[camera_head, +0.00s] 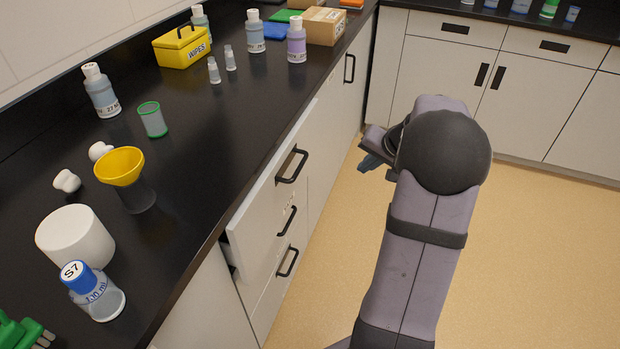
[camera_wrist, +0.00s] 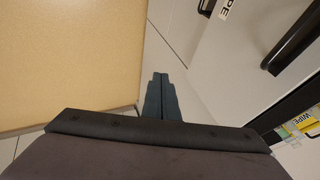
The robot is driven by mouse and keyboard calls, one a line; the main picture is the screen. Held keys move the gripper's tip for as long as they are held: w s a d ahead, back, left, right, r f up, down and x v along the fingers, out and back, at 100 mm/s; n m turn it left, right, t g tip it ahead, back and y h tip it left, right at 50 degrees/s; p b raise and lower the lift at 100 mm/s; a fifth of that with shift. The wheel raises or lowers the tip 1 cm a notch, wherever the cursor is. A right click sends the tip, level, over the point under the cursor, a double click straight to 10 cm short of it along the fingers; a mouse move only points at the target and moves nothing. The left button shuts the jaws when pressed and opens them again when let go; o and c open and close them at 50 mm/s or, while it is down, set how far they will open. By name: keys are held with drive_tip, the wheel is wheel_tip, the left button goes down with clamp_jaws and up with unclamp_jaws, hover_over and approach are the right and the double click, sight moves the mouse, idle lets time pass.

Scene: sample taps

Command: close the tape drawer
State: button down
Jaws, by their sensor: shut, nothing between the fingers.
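A white drawer front (camera_head: 262,222) with a black bar handle (camera_head: 291,165) stands out a little from the cabinet below the black counter. A dark gap shows at its near edge. No label on it is readable in the head view. In the wrist view a pale front (camera_wrist: 240,50) with a black handle (camera_wrist: 292,42) fills the upper right, and a partly cut-off label ending in "PE" (camera_wrist: 224,9) is on it. My gripper (camera_head: 372,152) is to the right of the drawer, apart from it, over the floor. Its fingers (camera_wrist: 161,78) are together and empty.
Two more handles (camera_head: 287,221) lie lower on the cabinet. The counter (camera_head: 200,160) carries bottles, a yellow funnel (camera_head: 121,166) and a yellow wipes box (camera_head: 181,46). White cabinets (camera_head: 470,75) stand at the back. The tan floor (camera_head: 540,240) is clear.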

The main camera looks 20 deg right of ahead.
drive_tip(key=s+d+f+m+y, duration=0.1)
drive_tip(key=s+f+m+y, duration=0.15)
drive_tip(key=s+f, duration=0.55)
drive_tip(key=s+d+f+m+y, duration=0.1)
drive_tip(key=s+f+m+y, duration=0.2)
drive_tip(key=f, duration=1)
drive_tip(key=w+a+r+m+t+y, duration=0.2)
drive_tip(key=a+r+m+t+y, duration=0.1)
drive_tip(key=r+m, duration=0.3)
drive_tip(key=w+a+r+m+t+y, duration=0.3)
drive_tip(key=a+r+m+y, duration=0.1)
drive_tip(key=r, duration=0.6)
drive_tip(key=shift+a+r+m+b, duration=0.3)
drive_tip(key=shift+a+m+b, duration=0.1)
drive_tip(key=shift+a+m, duration=0.55)
drive_tip(key=p+x, duration=0.1)
drive_tip(key=x, duration=1.2)
drive_tip(key=shift+w+a, duration=0.2)
drive_tip(key=shift+w, duration=0.15)
